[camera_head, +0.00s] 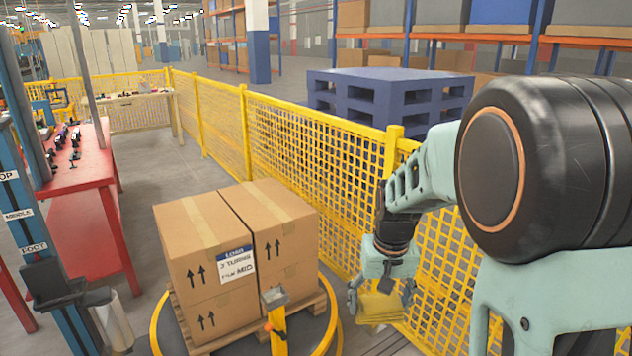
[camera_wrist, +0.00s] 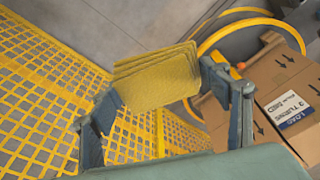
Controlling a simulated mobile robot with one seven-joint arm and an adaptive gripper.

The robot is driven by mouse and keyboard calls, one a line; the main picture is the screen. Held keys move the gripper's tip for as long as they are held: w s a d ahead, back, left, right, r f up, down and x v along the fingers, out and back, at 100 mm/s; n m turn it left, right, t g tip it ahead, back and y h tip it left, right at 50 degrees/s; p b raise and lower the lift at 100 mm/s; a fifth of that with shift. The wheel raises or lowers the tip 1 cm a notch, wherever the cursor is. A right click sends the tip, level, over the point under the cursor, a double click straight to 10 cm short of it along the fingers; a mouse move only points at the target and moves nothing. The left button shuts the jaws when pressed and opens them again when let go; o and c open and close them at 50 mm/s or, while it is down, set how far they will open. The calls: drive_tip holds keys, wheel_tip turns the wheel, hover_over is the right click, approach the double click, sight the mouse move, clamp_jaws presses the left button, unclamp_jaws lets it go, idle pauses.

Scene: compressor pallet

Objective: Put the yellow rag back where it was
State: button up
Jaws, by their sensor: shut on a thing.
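The yellow rag (camera_head: 380,307) is a folded, layered cloth held between the fingers of my gripper (camera_head: 381,296), right of the boxes in the head view. In the wrist view the rag (camera_wrist: 155,78) spans the space between the two fingers of my gripper (camera_wrist: 165,110). The gripper is shut on it. The rag hangs in the air in front of the yellow mesh fence. No other resting place for it is clearly marked in these views.
Cardboard boxes (camera_head: 207,262) stand on a wooden pallet on a round, yellow-rimmed base. A yellow post (camera_head: 277,325) stands in front of them. The yellow mesh fence (camera_head: 300,140) runs close behind my gripper. A red table (camera_head: 85,165) with tools stands at left.

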sight(381, 309)
drive_tip(key=s+r+p, duration=0.2)
drive_tip(key=r, duration=0.1)
drive_tip(key=shift+s, duration=0.2)
drive_tip(key=r+p, duration=0.1)
drive_tip(key=p, duration=0.2)
drive_tip(key=shift+r, duration=0.1)
drive_tip(key=r+p, duration=0.2)
drive_tip(key=p, duration=0.2)
drive_tip(key=s+r+p, duration=0.1)
drive_tip(key=p, duration=0.3)
drive_tip(key=r+p, duration=0.2)
drive_tip(key=p, duration=0.3)
drive_tip(key=shift+s+r, duration=0.3)
drive_tip(key=shift+s, duration=0.1)
